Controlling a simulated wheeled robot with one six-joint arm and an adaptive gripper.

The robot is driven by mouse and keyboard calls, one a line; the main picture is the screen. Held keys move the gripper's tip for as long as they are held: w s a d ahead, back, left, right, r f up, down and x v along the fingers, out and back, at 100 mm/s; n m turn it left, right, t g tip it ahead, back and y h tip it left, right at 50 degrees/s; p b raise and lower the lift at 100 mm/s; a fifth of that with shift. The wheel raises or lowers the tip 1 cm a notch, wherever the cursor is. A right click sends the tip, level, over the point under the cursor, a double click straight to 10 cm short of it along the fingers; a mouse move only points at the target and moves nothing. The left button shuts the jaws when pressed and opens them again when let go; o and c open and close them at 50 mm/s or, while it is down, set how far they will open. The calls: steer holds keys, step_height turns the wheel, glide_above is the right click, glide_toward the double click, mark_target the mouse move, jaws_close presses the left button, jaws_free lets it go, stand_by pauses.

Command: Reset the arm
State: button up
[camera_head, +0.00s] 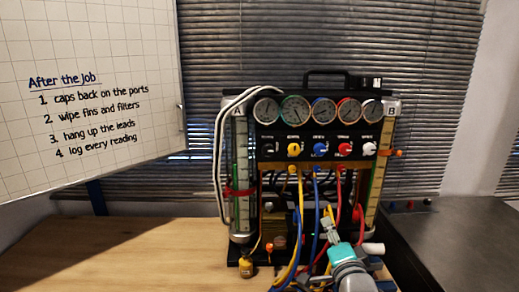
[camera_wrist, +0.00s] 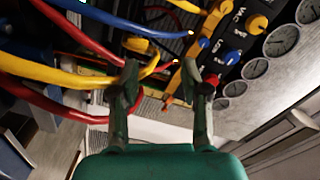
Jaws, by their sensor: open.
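My gripper (camera_wrist: 170,80) is open in the wrist view, its two fingers apart with nothing clearly held between them. In the camera_head view my gripper (camera_head: 330,226) is at the lower front of the gauge rig (camera_head: 313,165), among the hanging hoses. The teal wrist of my arm comes up from the bottom edge. In the wrist view, yellow (camera_wrist: 60,72), red (camera_wrist: 75,32) and blue (camera_wrist: 115,22) hoses run close to the left finger. I cannot tell whether the finger touches them. Gauges (camera_wrist: 257,68) and coloured knobs lie beyond the right finger.
The rig stands on a wooden bench (camera_head: 110,255). A dark grey surface (camera_head: 460,245) lies to the right. A whiteboard (camera_head: 90,60) with a written list is at the left, and window blinds are behind. The bench left of the rig is clear.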

steer(key=s+f+n+g, duration=0.1)
steer(key=s+f+n, duration=0.5)
steer(key=s+f, duration=1.6)
steer(key=s+n+g, duration=0.1)
steer(key=s+n, duration=0.6)
steer(key=s, duration=2.2)
steer(key=shift+r+g, duration=0.2)
steer(key=shift+g, duration=0.2)
